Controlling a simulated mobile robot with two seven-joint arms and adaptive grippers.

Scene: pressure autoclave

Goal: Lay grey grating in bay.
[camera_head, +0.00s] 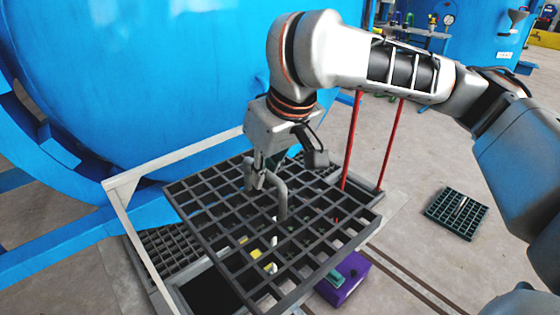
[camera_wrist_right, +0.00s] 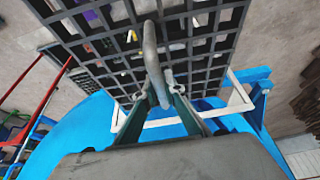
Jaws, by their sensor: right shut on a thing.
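The dark grey grating (camera_head: 331,258) is a large square lattice with a bent grey handle (camera_head: 282,200) rising from it. It hangs slightly tilted above the bay, apart from the floor at its near side. My right gripper (camera_head: 258,180) is shut on the handle; the wrist view shows the fingers (camera_wrist_right: 162,98) closed around it, with the lattice (camera_wrist_right: 205,48) beyond. The bay (camera_head: 208,292) is a dark framed opening in the floor, partly hidden under the grating. My left gripper is not in view.
Another grating (camera_head: 160,243) lies at the bay's left. A white rail (camera_head: 133,225) edges that side, and red posts (camera_head: 353,140) stand behind. A purple box (camera_head: 345,282) sits near the right edge. A small grating (camera_head: 456,213) lies on open floor. The blue vessel (camera_head: 130,80) fills the back left.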

